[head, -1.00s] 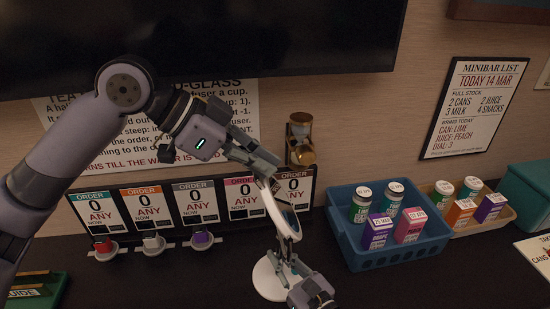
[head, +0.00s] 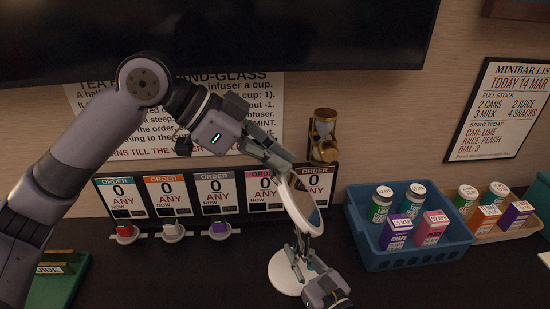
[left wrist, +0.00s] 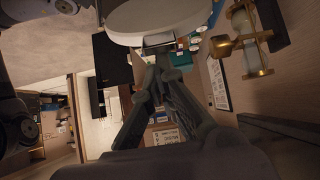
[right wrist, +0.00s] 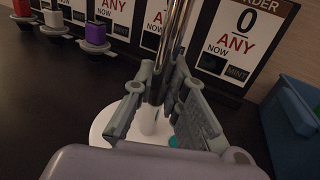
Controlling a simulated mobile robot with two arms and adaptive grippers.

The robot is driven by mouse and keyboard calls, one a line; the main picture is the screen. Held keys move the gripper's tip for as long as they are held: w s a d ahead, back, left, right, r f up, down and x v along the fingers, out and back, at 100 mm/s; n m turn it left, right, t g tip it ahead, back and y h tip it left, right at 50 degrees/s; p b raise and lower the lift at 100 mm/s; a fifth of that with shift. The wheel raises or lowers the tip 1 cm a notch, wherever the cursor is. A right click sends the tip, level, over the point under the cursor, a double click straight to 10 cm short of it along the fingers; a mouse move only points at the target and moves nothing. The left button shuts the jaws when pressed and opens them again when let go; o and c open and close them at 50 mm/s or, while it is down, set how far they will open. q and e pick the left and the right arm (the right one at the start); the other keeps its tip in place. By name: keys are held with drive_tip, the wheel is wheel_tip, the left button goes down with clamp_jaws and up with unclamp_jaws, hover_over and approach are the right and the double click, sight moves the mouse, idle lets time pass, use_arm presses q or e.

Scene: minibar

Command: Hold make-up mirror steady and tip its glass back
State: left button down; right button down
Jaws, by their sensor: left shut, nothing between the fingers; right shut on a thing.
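The make-up mirror stands on a round white base (head: 285,274) on the dark counter. Its tilted glass (head: 302,203) in a white rim shows in the head view, and the rim also shows at the top of the left wrist view (left wrist: 160,18). My left gripper (head: 284,170) is shut and empty, its fingertips at the upper edge of the rim; whether they touch it I cannot tell. My right gripper (right wrist: 160,98) is shut on the mirror's chrome stem (right wrist: 172,50), above the base. In the head view the right gripper (head: 304,262) partly hides the stem.
A blue basket (head: 410,255) with cans and cartons stands right of the mirror, beside a tan tray (head: 490,235). Order cards (head: 215,195) and colored capsules line the wall at left. An hourglass (head: 324,135) hangs behind the mirror. A screen (head: 230,35) is above.

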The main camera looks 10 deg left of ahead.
use_arm(q)
drive_tip(key=r, duration=0.1)
drive_tip(key=d+r, duration=0.2)
drive_tip(key=shift+w, duration=0.25)
drive_tip(key=v, duration=0.8)
drive_tip(key=shift+s+a, duration=0.25)
drive_tip(key=shift+a, duration=0.3)
drive_tip(key=shift+f, duration=0.1)
use_arm(e)
drive_tip(key=c, duration=1.5)
unclamp_jaws()
drive_tip(key=shift+c, duration=0.2)
